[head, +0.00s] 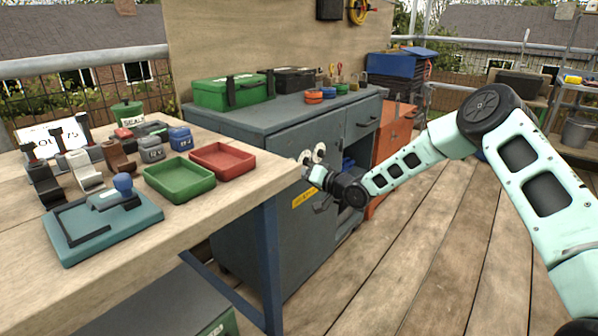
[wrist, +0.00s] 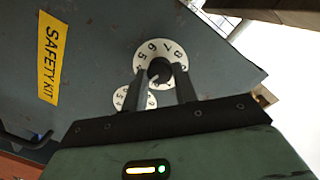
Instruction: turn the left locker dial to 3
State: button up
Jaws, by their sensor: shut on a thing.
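Two white numbered dials sit on the grey cabinet. In the head view the left dial (head: 305,157) and the right dial (head: 319,149) are small, close to my gripper (head: 313,172). In the wrist view the picture is turned, and the left dial (wrist: 151,51) is the upper one, with digits such as 5, 6, 7 and 8 visible. My gripper (wrist: 162,72) is shut on its black centre knob, one finger on each side. The fingers hide the dial's lower part, and I cannot tell its setting. The right dial (wrist: 124,99) lies below, partly covered by a finger.
A yellow "SAFETY KIT" label (wrist: 51,57) is on the cabinet front. The cabinet (head: 262,165) has an open compartment beside my wrist. A wooden workbench (head: 240,205) with green and red trays stands at left. The deck (head: 430,270) is clear at front right.

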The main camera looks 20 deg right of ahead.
jog(key=shift+f, duration=0.1)
dwell(0.3)
jog(key=o, duration=1)
jog(key=shift+s+d, duration=0.1)
jog(key=p+v, duration=0.2)
jog(key=v, duration=1.5)
jog(key=shift+s+p, duration=0.1)
jog(key=shift+p, duration=0.2)
